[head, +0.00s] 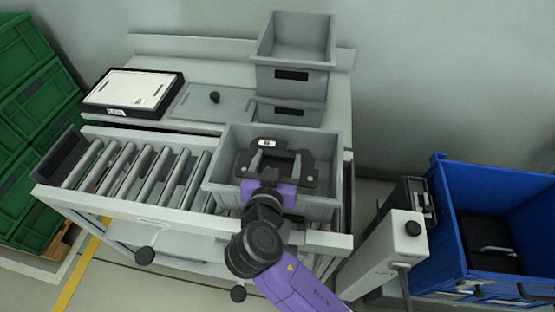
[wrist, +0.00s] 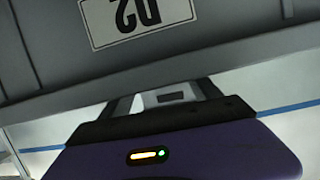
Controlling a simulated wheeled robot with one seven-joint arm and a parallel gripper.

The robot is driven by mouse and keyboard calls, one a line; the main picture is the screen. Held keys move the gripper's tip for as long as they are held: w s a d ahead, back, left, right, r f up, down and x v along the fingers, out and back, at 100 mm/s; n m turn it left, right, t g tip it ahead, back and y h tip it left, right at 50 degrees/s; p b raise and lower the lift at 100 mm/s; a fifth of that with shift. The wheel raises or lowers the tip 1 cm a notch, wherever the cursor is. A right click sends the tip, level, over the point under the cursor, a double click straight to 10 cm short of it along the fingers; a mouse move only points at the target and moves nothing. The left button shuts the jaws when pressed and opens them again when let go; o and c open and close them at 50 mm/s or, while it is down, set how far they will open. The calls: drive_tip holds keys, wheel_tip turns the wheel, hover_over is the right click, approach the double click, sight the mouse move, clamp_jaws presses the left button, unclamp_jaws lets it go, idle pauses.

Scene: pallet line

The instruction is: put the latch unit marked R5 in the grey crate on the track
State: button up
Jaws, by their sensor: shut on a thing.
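The grey crate (head: 222,172) sits on the roller track (head: 135,170), at the right end of the visible rollers. My gripper (head: 276,160) is over the crate's opening, shut on a dark latch unit (head: 309,179) with a small white label. The unit lies within the crate's outline in the head view; I cannot tell how far it is below the rim. The crate floor is mostly hidden.
Grey crates (head: 295,42) are stacked behind the track. A black-edged tray with a white top (head: 130,88) and a grey plate with a knob (head: 213,98) lie to their left. A blue bin (head: 450,220) with dark units stands right, beside a pale post (head: 385,260). Green crates (head: 35,215) stand left.

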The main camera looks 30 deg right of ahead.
drive_tip(key=shift+f+b, duration=0.35)
drive_tip(key=shift+b, duration=0.15)
drive_tip(key=shift+f, duration=0.2)
drive_tip(key=o, duration=1.7)
drive_tip(key=shift+f, duration=0.1)
drive_tip(key=shift+r+p, duration=0.4)
drive_tip(key=shift+r, duration=0.15)
drive_tip(key=shift+s+a+r, duration=0.15)
drive_tip(key=shift+r, duration=0.1)
drive_tip(key=b+v, duration=0.1)
drive_tip(key=v, duration=1)
drive_tip(key=shift+s+b, duration=0.25)
drive_tip(key=shift+b, duration=0.1)
